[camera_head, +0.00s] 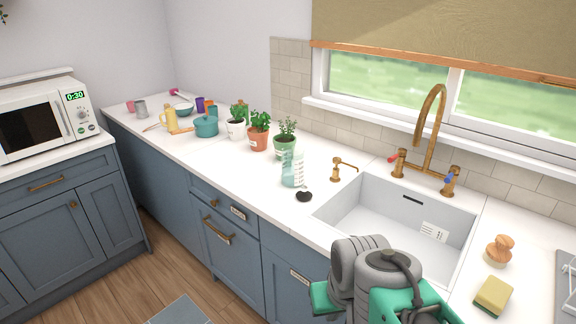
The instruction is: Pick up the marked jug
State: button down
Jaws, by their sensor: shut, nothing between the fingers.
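A clear measuring jug with pale markings (292,169) stands upright on the white worktop, left of the sink and in front of the potted herbs. It looks empty. My arm shows at the bottom of the view, in front of the sink's near edge, as grey rounded links with green parts. I cannot make out my gripper's fingers in this view. No part of my arm touches the jug, and clear worktop and sink lie between them.
A black stopper (304,196) lies just in front of the jug.

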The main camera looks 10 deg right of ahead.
aim_at(293, 157)
jog(key=k, duration=0.55)
jog(key=u, duration=0.85)
jog(key=i, duration=1.65)
jog(key=z, duration=0.15)
